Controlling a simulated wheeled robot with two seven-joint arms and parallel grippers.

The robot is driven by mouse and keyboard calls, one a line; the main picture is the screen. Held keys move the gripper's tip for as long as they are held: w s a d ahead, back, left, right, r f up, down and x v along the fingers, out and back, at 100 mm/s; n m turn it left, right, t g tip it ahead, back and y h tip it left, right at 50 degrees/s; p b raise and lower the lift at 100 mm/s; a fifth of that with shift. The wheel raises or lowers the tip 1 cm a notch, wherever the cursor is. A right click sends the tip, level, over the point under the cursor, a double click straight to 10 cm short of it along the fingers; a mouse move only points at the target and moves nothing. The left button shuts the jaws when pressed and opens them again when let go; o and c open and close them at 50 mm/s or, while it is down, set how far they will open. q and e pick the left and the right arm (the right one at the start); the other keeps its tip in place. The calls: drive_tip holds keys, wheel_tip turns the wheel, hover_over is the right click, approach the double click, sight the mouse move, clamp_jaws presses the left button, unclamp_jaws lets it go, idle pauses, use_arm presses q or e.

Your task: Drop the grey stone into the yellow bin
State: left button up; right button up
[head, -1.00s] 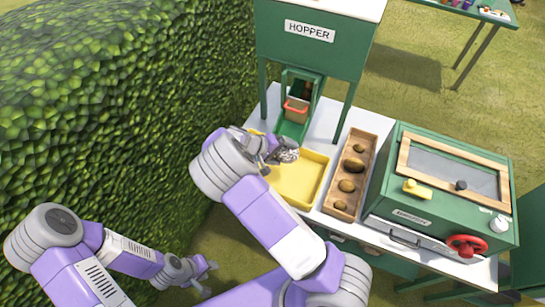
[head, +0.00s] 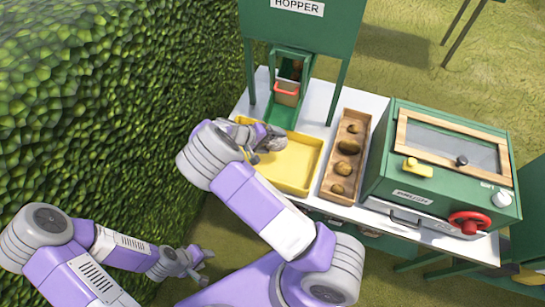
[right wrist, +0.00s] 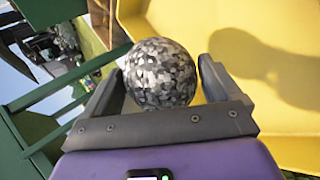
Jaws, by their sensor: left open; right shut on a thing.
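The grey stone (right wrist: 160,73) is round and mottled. My right gripper (right wrist: 158,85) is shut on it, with one finger at each side, in the right wrist view. In the head view my right gripper (head: 262,140) holds the stone (head: 273,137) over the left part of the yellow bin (head: 292,168). The bin is a shallow open tray, and its visible floor is empty. It also fills the right of the wrist view (right wrist: 285,85). My left gripper (head: 192,262) is open and empty, low beside the hedge, away from the table.
A wooden tray (head: 366,127) with several brown lumps stands right of the bin. Further right is a green box (head: 440,165) with a red handwheel (head: 469,222). Behind the bin stands the green hopper (head: 300,28) with its chute (head: 284,113). A hedge (head: 110,100) is at left.

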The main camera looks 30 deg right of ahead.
drive_tip(key=o, duration=1.5)
drive_tip(key=v, duration=0.7)
drive_tip(key=shift+a+r+p, duration=0.2)
drive_tip(key=shift+r+p, duration=0.05)
drive_tip(key=shift+p, duration=0.1)
